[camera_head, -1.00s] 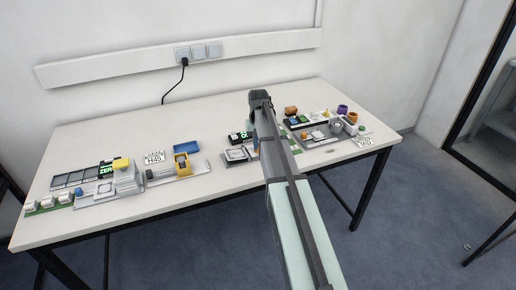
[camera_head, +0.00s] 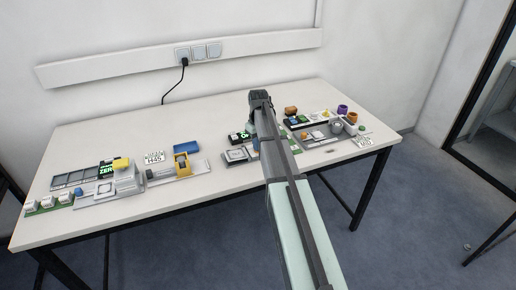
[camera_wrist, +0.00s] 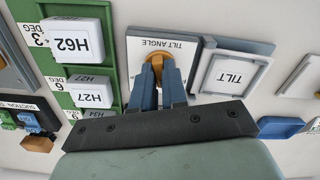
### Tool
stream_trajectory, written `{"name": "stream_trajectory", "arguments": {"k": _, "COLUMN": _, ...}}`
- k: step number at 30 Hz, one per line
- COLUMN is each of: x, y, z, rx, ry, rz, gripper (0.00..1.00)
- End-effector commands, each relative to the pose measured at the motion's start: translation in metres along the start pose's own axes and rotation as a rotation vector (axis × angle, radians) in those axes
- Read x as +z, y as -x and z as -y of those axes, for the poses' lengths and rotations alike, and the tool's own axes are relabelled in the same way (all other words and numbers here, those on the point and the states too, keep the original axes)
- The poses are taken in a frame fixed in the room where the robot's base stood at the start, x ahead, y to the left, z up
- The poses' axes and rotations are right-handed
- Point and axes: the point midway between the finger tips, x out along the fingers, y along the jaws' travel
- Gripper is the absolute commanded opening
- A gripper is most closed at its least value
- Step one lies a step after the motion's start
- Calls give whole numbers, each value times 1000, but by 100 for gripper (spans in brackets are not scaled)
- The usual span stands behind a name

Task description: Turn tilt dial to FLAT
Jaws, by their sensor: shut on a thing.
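The tilt dial (camera_wrist: 157,56) is an orange-brown round knob on a white panel marked TILT ANGLE (camera_wrist: 180,52), upside down in the wrist view. My gripper (camera_wrist: 158,76) has two blue fingers shut on the dial, one at each side. The fingers and dark gripper body hide the panel's lower part, and I cannot read a FLAT mark or where the dial points. In the head view my arm hides the dial; part of my gripper (camera_head: 254,128) shows beside the arm at the middle station.
A TILT plate (camera_wrist: 232,73) lies right of the dial panel in the wrist view. A green rack with white H62 (camera_wrist: 70,40) and H27 blocks stands close on the left. A blue tray (camera_wrist: 282,127) is at right. Bare tabletop (camera_head: 130,128) shows at the back left.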

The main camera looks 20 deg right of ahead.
Motion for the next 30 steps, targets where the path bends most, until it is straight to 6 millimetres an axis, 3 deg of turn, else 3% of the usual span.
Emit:
{"name": "stream_trajectory", "arguments": {"k": 21, "x": 0, "y": 0, "z": 0, "rx": 0, "ry": 704, "rz": 0, "gripper": 0}}
{"name": "stream_trajectory", "arguments": {"k": 22, "x": 0, "y": 0, "z": 0, "rx": 0, "ry": 715, "rz": 0, "gripper": 14}}
{"name": "stream_trajectory", "arguments": {"k": 27, "x": 0, "y": 0, "z": 0, "rx": 0, "ry": 708, "rz": 0, "gripper": 30}}
{"name": "stream_trajectory", "arguments": {"k": 30, "x": 0, "y": 0, "z": 0, "rx": 0, "ry": 707, "rz": 0, "gripper": 32}}
